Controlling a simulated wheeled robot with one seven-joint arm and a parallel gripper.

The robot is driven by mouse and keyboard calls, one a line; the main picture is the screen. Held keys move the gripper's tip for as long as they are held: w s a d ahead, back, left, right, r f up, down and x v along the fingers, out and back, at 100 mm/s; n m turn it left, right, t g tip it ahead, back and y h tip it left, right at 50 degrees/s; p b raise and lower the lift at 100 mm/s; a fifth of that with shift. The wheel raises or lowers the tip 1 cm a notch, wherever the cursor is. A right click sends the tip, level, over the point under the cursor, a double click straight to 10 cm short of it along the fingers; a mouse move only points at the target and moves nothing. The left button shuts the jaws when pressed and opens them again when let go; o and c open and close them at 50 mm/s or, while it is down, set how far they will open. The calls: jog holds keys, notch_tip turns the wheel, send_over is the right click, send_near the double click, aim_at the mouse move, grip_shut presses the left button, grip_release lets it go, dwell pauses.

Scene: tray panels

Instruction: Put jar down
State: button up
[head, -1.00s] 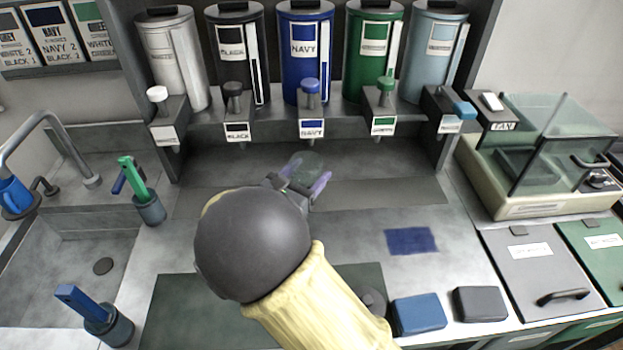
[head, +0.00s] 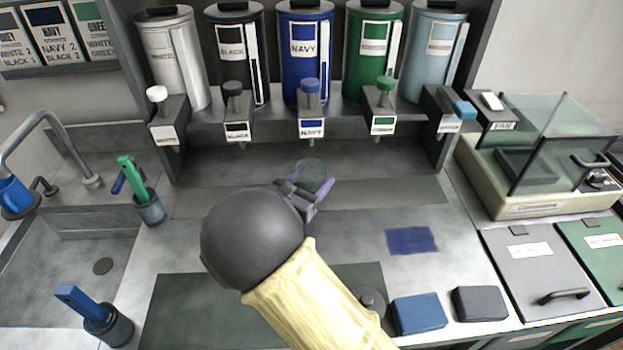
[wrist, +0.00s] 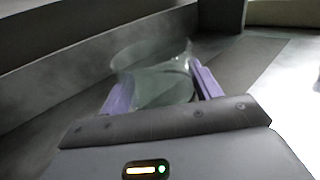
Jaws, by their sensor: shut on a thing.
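The jar (head: 311,172) is clear, greenish glass and looks upright. My gripper (head: 312,188) is shut on it, in front of the dispenser row and just below the navy spout in the head view. In the wrist view the jar (wrist: 155,78) stands between the two purple fingers of my gripper (wrist: 160,92). I cannot tell whether the jar's base touches the counter. Its lower part is partly hidden by my gripper.
Dispensers stand along the back, including the navy one (head: 305,60) and the green one (head: 372,60). A blue patch (head: 411,240) lies on the counter at right. A glass-lidded box (head: 535,160) stands further right. A dark mat (head: 190,310) lies in front.

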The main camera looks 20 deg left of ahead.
jog(key=shift+f, duration=0.1)
jog(key=o, duration=1.2)
jog(key=shift+c, duration=0.2)
jog(key=s, duration=0.4)
jog(key=s+a, duration=0.1)
jog(key=s, duration=0.7)
jog(key=shift+a, duration=0.4)
